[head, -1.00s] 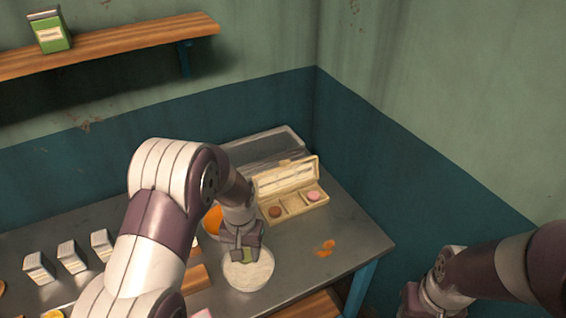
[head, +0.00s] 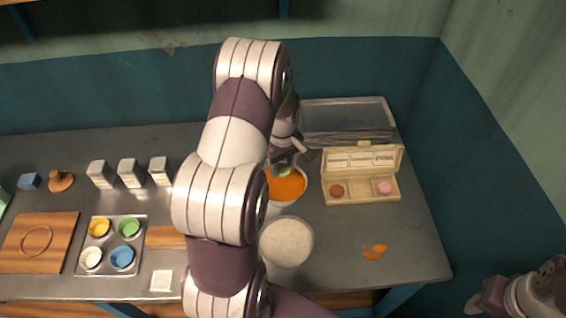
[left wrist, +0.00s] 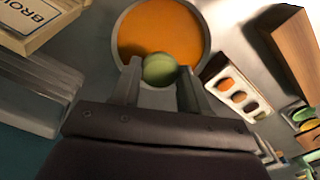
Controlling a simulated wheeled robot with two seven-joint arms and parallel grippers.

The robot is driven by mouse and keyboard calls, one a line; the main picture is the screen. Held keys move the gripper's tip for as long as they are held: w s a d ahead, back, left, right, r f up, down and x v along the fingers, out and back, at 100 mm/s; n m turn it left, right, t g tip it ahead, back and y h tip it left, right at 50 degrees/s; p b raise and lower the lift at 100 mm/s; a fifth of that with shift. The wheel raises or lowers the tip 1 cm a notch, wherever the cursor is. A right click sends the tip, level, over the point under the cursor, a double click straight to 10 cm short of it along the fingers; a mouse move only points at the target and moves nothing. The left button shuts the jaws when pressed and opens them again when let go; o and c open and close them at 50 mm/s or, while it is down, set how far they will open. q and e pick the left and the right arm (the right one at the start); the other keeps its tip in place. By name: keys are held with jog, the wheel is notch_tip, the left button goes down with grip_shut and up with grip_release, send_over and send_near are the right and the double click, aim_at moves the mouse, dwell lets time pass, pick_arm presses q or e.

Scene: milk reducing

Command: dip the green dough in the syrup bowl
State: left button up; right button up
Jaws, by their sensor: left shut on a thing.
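My left gripper (head: 289,160) is shut on the green dough (head: 285,170), a small round ball. In the left wrist view the dough (left wrist: 160,70) sits between the two fingertips (left wrist: 160,82), at the near rim of the syrup bowl (left wrist: 204,42). The syrup bowl (head: 287,205) is white and holds orange syrup (head: 287,188). In the head view the dough overlaps the back edge of the syrup; I cannot tell whether it touches it. My right gripper (head: 478,306) is at the lower right, partly cut off, away from the table.
A bowl of white powder (head: 286,242) stands just in front of the syrup bowl. A box with two round sweets (head: 362,190) stands to the right, before a metal tray (head: 346,118). Orange splashes (head: 374,251) mark the right front. A colour-cup tray (head: 111,268) lies left.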

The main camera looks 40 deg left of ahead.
aim_at(282, 169)
pick_arm(q)
notch_tip(282, 169, down, 3)
jog(key=shift+s+a+f+b, duration=0.1)
jog(key=shift+f+b, duration=0.05)
jog(key=shift+b, duration=0.9)
notch_tip(282, 169, down, 4)
jog(key=shift+r+b, duration=0.2)
jog(key=shift+b, duration=0.95)
jog(key=shift+f+b, duration=0.35)
jog(key=shift+f, duration=0.3)
jog(key=shift+f, duration=0.3)
jog(key=shift+r+p, duration=0.2)
jog(key=shift+p, duration=0.1)
jog(key=shift+r+p, duration=3.1)
jog(key=shift+r, duration=0.5)
